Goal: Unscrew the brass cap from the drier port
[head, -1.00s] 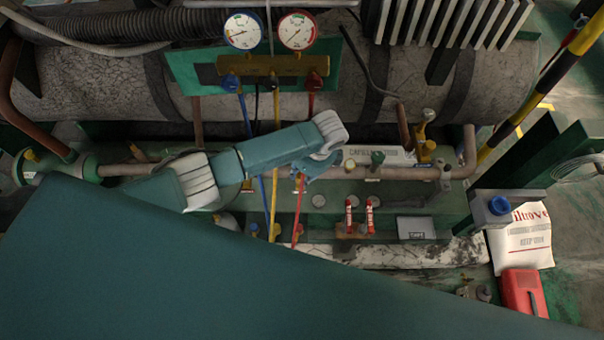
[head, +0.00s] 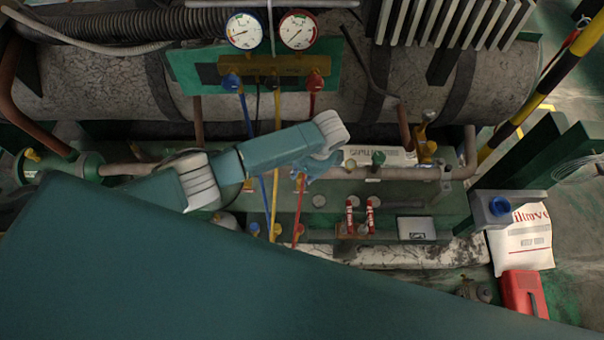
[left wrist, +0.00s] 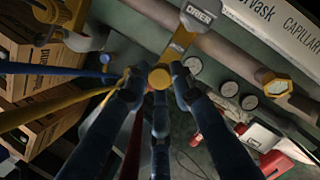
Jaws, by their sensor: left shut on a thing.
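The brass cap (left wrist: 160,77) shows in the left wrist view as a round yellow-brown end between the dark fingertips of my left gripper (left wrist: 157,84). The fingers are closed around it. My right gripper is not in view.
Blue, yellow and red hoses (head: 267,205) hang from the gauge manifold (head: 272,65), just left of the gripper. A horizontal pipe (head: 395,173) runs past it. Two red-and-white tubes (head: 370,216) stand below. A white bag (head: 520,240) and red device (head: 523,291) lie at right.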

